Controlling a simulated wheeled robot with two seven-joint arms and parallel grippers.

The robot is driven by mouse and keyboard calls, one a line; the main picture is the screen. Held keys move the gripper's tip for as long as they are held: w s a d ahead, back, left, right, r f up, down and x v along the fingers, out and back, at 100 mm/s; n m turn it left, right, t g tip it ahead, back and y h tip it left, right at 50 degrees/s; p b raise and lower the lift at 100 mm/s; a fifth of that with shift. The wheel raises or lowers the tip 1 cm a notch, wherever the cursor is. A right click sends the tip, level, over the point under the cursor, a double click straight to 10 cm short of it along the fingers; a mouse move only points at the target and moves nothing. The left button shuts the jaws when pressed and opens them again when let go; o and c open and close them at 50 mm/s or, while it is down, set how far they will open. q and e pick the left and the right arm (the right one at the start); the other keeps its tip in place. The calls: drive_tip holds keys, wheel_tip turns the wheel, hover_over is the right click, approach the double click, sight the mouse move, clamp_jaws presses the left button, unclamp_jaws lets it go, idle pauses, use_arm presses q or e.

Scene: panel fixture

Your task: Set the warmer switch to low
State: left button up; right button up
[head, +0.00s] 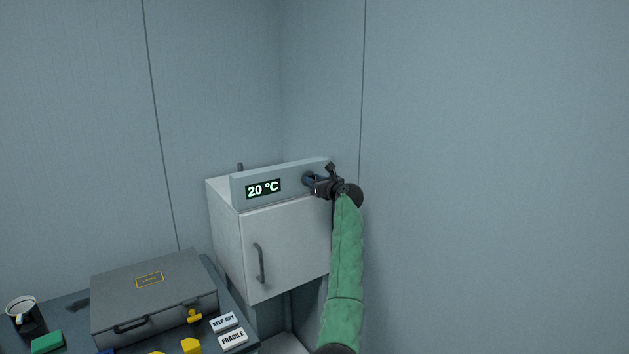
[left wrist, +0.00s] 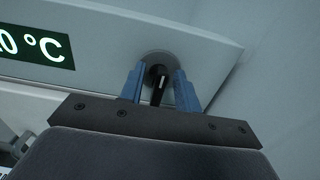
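The warmer (head: 285,245) is a pale box with a door handle, fixed in the corner. Its slanted top panel (head: 290,174) has a display (head: 263,188) reading 20 °C. The switch is a black knob (left wrist: 158,84) with a white mark, on a round grey base at the panel's right end. My left gripper (head: 311,181) is at this knob and mostly hides it in the head view. In the left wrist view its two blue fingers (left wrist: 160,88) stand on either side of the knob, with narrow gaps visible. No setting labels are readable. My right gripper is out of view.
A grey case (head: 155,295) lies on the table at the lower left. Around it are a mug (head: 22,308), a green block (head: 47,342), yellow pieces (head: 191,345) and labels reading KEEP DRY (head: 224,322) and FRAGILE (head: 233,339). A wall stands close to the warmer's right.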

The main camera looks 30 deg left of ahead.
use_arm(q)
drive_tip(key=shift+c, duration=0.4)
clamp_jaws()
